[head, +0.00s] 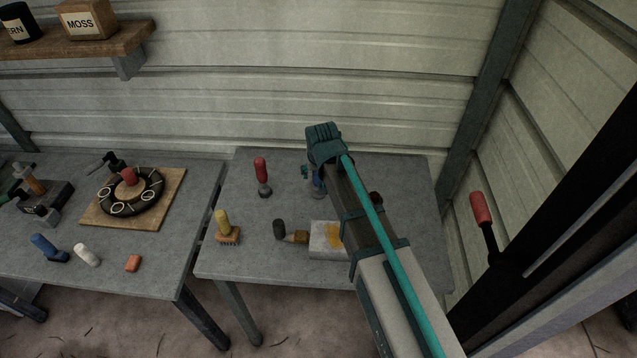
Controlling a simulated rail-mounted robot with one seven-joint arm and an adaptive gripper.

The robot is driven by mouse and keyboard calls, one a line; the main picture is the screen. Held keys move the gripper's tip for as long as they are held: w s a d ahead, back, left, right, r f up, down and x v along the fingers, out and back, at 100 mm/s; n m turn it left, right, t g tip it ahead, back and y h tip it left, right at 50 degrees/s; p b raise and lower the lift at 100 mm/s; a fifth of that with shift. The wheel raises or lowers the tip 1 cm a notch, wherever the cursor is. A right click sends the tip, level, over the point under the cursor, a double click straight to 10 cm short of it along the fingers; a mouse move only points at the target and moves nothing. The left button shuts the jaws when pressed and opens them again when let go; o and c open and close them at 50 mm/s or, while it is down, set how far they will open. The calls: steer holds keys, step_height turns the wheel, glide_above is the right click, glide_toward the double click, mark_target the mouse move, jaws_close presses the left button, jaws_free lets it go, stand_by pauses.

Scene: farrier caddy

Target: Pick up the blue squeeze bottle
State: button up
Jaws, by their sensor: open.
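My gripper (316,171) hangs over the back middle of the right table, pointing down. Its jaws are open, but my arm hides much of them. A small blue thing (318,181) shows just under and between the fingers, with a greyish part below it. It may be the blue squeeze bottle; most of it is hidden, and I cannot tell whether the fingers touch it. Another blue object (44,247), thick and tilted or lying, is on the left table near its front, well away from my gripper.
The right table (260,262) also holds a red-handled tool (262,175), a yellow-handled brush (224,226), a dark-headed piece (280,230) and a pale block with a yellow patch (322,250). A wooden board (168,212) with a black ring is on the left table. A metal wall stands behind.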

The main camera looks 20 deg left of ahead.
steer(key=shift+c, duration=0.3)
jaws_close()
steer(key=shift+r, duration=0.1)
